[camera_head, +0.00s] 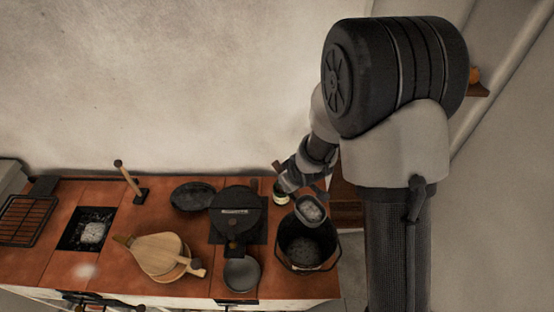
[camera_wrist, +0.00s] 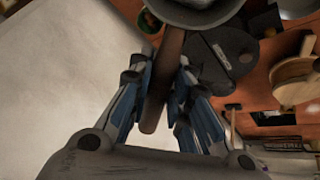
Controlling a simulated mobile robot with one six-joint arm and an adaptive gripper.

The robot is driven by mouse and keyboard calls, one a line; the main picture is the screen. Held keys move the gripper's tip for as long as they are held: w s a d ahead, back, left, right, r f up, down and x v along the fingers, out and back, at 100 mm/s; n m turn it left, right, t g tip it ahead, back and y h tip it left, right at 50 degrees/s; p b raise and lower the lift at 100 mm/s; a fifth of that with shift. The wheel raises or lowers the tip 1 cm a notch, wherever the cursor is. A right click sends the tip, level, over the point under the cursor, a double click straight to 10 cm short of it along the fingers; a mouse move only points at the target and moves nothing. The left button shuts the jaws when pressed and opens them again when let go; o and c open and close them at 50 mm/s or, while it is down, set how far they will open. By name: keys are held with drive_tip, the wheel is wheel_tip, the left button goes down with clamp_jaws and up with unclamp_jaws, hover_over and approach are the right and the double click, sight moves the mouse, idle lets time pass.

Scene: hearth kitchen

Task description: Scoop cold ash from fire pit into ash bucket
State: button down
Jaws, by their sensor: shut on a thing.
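My gripper (camera_head: 306,182) is shut on the wooden handle of a scoop; the handle (camera_wrist: 165,70) runs between the blue fingers in the wrist view. The scoop's dark pan (camera_head: 311,209) holds a pale grey lump of ash and is over the back rim of the ash bucket (camera_head: 283,254). The bucket is black, with grey matter visible inside. The fire pit (camera_head: 70,240) is a dark square opening at the left of the counter, with a pale grey ash heap (camera_head: 93,232) in it. The scoop's contents are hard to read in the wrist view.
Wooden bellows (camera_head: 160,255), a small grey bowl (camera_head: 241,274), a round black iron (camera_head: 237,212) and a dark pan (camera_head: 192,196) lie between pit and bucket. A small jar (camera_head: 281,198) is close to my gripper. A grate (camera_head: 25,220) is far left.

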drive_tip(key=a+f+n+g+p, duration=0.1)
drive_tip(key=a+n+p, duration=0.1)
drive_tip(key=a+p, duration=0.25)
wheel_tip(320, 180, up, 4)
drive_tip(key=m+t+y+b, duration=0.1)
drive_tip(key=t+y+b, duration=0.5)
drive_tip(key=b, duration=0.2)
hover_over(294, 201)
drive_tip(key=shift+f, duration=0.15)
drive_tip(key=shift+s+d+t+y, duration=0.25)
drive_tip(key=shift+d+t+y, duration=0.05)
drive_tip(key=shift+s+d+r+t+y+b, duration=0.3)
drive_tip(key=shift+s+d+t+y+b, duration=0.1)
drive_tip(key=shift+s+d, duration=0.1)
drive_tip(key=shift+s+d+r+t+y+b, duration=0.7)
drive_tip(key=shift+s+d+t, duration=0.1)
drive_tip(key=shift+t, duration=0.1)
